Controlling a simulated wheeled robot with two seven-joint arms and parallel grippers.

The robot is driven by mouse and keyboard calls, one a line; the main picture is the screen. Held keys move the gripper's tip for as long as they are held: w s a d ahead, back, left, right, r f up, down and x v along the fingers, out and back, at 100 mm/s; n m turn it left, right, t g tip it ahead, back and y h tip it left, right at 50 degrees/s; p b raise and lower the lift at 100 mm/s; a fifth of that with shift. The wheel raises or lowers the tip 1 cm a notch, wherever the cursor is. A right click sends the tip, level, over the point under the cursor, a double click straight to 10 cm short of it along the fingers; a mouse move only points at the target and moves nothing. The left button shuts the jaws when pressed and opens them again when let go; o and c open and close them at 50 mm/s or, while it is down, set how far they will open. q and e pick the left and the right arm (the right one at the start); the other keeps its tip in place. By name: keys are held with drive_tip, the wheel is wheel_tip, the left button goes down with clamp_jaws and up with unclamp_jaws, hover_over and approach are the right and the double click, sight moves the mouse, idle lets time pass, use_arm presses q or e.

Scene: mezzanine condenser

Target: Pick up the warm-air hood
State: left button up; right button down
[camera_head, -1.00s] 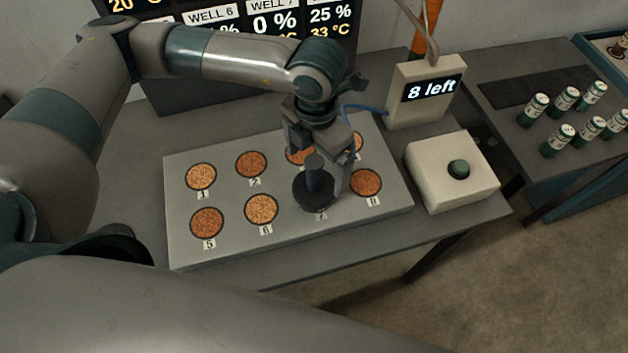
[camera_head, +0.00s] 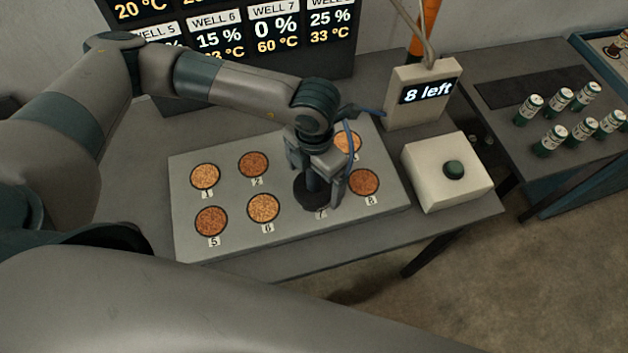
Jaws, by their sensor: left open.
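The warm-air hood (camera_head: 311,194) is a dark round cap with an upright handle. It sits over well 7 on the grey well plate (camera_head: 235,245). My left gripper (camera_head: 318,180) is open and points down right above the hood, with its fingers on either side of the handle. Whether the fingers touch the handle cannot be told. Well 3 is hidden behind my gripper. My right gripper is not in view.
A white box with a dark green button (camera_head: 454,168) stands right of the plate. A display reading "8 left" (camera_head: 428,92) stands behind it. A screen (camera_head: 235,45) shows well 7 at 0 % and 60 °C. Several green-and-white canisters (camera_head: 551,141) stand on the right table.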

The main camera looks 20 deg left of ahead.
use_arm(q)
drive_tip(key=shift+f, duration=0.3)
drive_tip(key=c, duration=1.6)
drive_tip(key=shift+w+r, duration=0.1)
drive_tip(key=shift+r, duration=0.1)
